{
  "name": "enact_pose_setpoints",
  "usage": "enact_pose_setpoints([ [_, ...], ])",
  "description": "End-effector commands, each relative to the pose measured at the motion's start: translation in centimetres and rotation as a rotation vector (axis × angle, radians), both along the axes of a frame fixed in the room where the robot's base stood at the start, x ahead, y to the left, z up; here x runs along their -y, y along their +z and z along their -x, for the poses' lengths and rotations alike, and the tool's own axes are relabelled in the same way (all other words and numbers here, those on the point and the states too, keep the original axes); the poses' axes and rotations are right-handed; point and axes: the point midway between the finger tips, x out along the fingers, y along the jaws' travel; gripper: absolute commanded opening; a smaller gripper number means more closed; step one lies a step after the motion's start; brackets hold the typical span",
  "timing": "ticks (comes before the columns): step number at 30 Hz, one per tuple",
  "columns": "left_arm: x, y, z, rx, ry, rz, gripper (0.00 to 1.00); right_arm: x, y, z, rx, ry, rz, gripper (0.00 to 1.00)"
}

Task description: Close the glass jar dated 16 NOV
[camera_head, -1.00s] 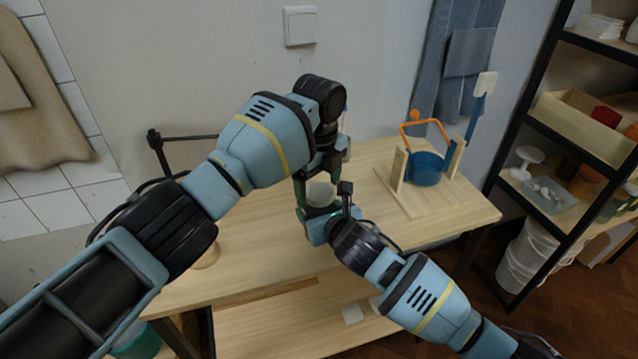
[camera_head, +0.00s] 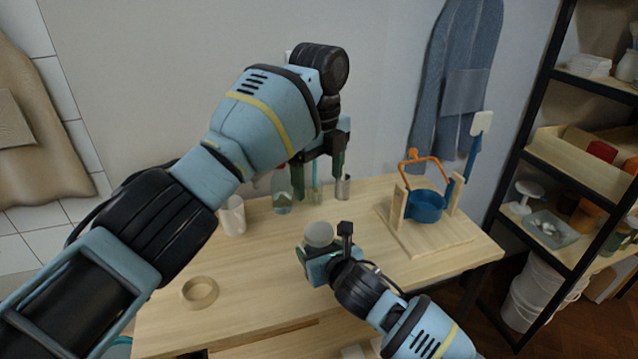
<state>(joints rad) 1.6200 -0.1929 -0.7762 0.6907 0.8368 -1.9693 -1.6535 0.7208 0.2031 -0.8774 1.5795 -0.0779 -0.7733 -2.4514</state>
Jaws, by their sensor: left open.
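A small jar (camera_head: 319,235) with a round pale top stands at the middle of the table, mostly hidden by my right gripper; its top appears covered, and no date is legible. My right gripper (camera_head: 322,254) reaches in from the lower right and appears closed around the jar's body. My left gripper (camera_head: 319,172) is above and behind the jar, pointing down, with its fingers apart and nothing visibly held. Between and behind its fingers, things at the table's back edge show.
A clear bottle (camera_head: 282,195), a white cup (camera_head: 233,217) and a grey metal cup (camera_head: 343,188) stand toward the back. A tan ring-shaped piece (camera_head: 200,292) lies front left. A wooden stand (camera_head: 442,240) holds a blue pot (camera_head: 425,207) at right. The table (camera_head: 262,265) is clear between them.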

Motion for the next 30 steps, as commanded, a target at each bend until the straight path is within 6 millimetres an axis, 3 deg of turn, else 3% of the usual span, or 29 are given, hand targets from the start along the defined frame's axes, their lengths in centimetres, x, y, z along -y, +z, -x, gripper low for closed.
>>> enact_pose_setpoints([
  [6,0.0,0.0,0.0,-0.001,0.0,0.0,0.81,0.0,-0.2,0.0,-0.003,-0.001,0.002,0.0],
  [7,0.0,0.0,0.0,-0.001,0.0,0.0,0.81,0.0,-0.2,0.0,-0.003,-0.001,0.002,0.66],
  [12,0.0,0.0,0.0,0.0,0.0,0.0,0.81,0.0,-0.1,0.0,-0.002,0.0,0.001,0.89],
  [23,0.0,0.2,0.0,0.004,0.0,0.001,0.81,0.2,0.2,0.3,0.001,0.0,0.0,0.89],
  [30,0.0,1.7,0.2,0.023,0.0,0.0,0.81,1.3,1.4,2.7,0.004,0.001,0.001,0.89],
])
